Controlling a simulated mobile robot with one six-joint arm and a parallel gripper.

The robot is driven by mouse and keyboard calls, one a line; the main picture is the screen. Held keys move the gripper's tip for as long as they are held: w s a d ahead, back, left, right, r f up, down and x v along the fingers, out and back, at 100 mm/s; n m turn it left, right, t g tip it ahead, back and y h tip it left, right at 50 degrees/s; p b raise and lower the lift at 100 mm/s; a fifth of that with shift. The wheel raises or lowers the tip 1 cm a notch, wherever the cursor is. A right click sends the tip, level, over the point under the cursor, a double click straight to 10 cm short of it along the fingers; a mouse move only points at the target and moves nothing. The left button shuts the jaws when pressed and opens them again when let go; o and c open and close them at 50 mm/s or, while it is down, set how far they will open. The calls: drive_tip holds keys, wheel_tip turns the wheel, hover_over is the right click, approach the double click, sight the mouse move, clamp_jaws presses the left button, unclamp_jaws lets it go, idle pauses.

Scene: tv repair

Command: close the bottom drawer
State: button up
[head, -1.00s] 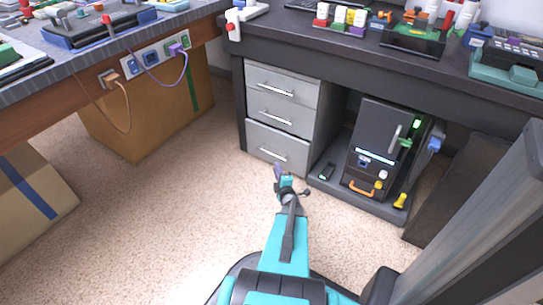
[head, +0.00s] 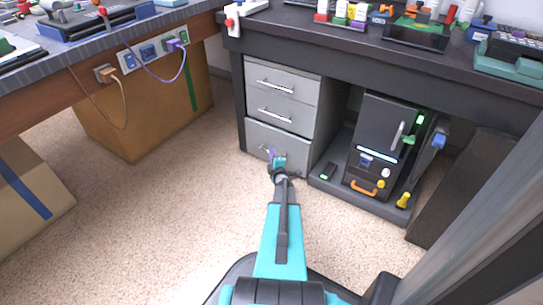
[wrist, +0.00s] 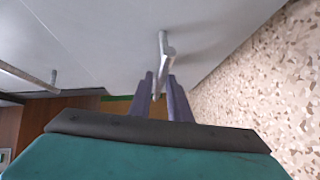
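The bottom drawer (head: 294,152) is the lowest of three grey drawers under the dark desk. Its front seems to stand out slightly past the drawers above. My gripper (head: 271,155) is in front of it, over its handle and hiding part of it. In the wrist view the silver handle (wrist: 164,47) runs along the grey drawer front, its near part between my two purple-grey fingers (wrist: 160,80). The fingers are apart, with gaps visible beside the handle; contact cannot be told.
The middle drawer (head: 272,110) and top drawer (head: 278,82) look shut. To the right, a black cabinet (head: 384,135) with an orange handle stands on a low shelf. A cardboard box (head: 150,115) is at left. Carpet (head: 185,205) is clear in front.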

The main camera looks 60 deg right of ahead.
drive_tip(key=shift+w+d, duration=0.15)
drive_tip(key=shift+d, duration=0.05)
clamp_jaws()
drive_tip(key=shift+d, duration=0.1)
drive_tip(key=shift+d+p, duration=0.45)
drive_tip(key=shift+d, duration=0.8)
unclamp_jaws()
drive_tip(key=shift+a, duration=0.2)
